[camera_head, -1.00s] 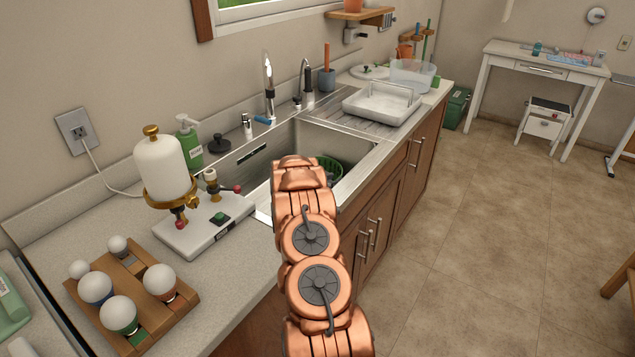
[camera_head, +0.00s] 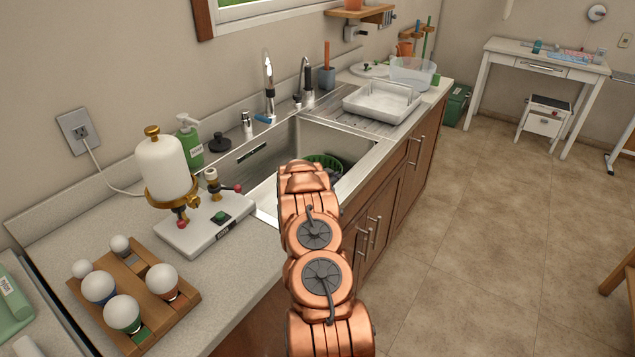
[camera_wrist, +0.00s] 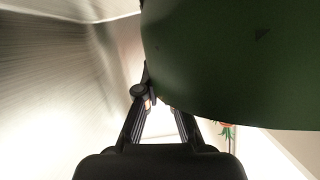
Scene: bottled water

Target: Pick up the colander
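The green colander (camera_head: 322,160) sits in the sink basin, partly hidden behind my arm in the head view. Its rim shows just beyond the end of my arm. In the wrist view the smooth dark green surface of the colander (camera_wrist: 235,55) fills the upper right, very close. My gripper (camera_wrist: 160,100) has its black fingers at the lower edge of this surface. One finger shows at its left edge and the other runs up behind it. Whether the fingers press on the colander is hidden.
The steel sink (camera_head: 262,190) surrounds the colander, and its wall is close at the left in the wrist view. A dish rack (camera_head: 382,102) stands on the drainboard. A device with a white tank (camera_head: 163,165) and a wooden bulb holder (camera_head: 185,302) stand on the near counter.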

